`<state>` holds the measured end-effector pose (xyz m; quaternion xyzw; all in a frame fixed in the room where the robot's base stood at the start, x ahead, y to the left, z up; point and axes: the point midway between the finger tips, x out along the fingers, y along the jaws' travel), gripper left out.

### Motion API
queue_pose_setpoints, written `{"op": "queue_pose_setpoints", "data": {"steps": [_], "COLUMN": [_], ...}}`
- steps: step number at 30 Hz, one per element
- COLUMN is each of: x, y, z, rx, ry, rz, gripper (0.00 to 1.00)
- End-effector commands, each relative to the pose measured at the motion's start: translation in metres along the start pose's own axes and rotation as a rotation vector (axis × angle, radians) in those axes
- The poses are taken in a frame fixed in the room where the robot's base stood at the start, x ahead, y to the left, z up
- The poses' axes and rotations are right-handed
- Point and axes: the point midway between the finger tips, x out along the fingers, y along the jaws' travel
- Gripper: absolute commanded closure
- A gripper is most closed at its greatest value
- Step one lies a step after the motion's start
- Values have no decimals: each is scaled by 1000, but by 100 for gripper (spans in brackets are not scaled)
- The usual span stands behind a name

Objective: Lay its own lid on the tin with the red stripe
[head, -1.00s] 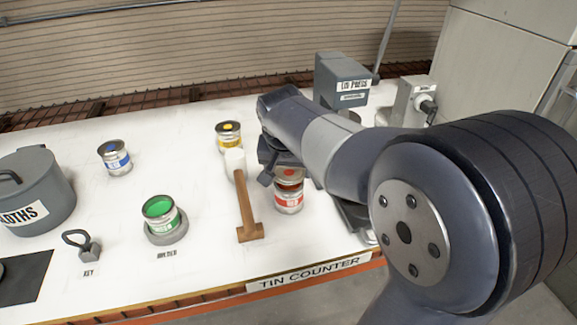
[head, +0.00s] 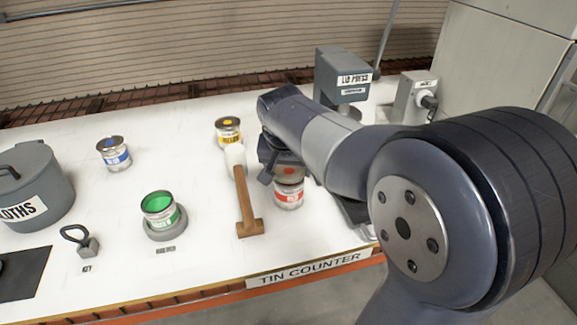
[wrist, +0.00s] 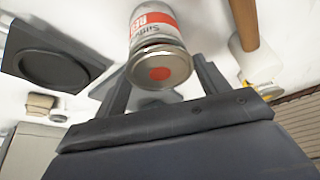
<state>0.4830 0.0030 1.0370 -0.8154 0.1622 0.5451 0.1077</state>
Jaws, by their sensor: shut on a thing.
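The tin with the red stripe (head: 289,196) stands upright near the counter's front edge, right of the mallet; it also shows in the wrist view (wrist: 152,25). My gripper (head: 281,166) is at the tin's top, shut on a lid with a red dot (wrist: 159,73). In the wrist view the fingers flank this lid. The lid covers the tin's mouth and looks roughly level with it. Whether it touches the rim all round I cannot tell. My arm hides part of the area behind the tin.
The mallet (head: 246,200) lies close left of the red tin, with a yellow tin (head: 228,133) behind it. An open green tin (head: 160,211) sits in a grey holder. A blue tin (head: 114,154), key (head: 88,245), cloths pot (head: 35,185) and lid press (head: 342,75) stand further off.

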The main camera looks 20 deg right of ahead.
Motion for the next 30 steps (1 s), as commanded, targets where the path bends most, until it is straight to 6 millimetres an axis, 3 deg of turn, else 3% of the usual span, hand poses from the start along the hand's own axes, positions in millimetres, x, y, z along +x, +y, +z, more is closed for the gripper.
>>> {"op": "queue_pose_setpoints", "data": {"steps": [11,12,20,30], "x": [5,5,5,-2], "y": [0,0,0,0], "z": [2,2,2,2], "rx": [0,0,0,0], "ry": [0,0,0,2], "rz": [0,0,0,-1], "gripper": [51,27,6,5]}}
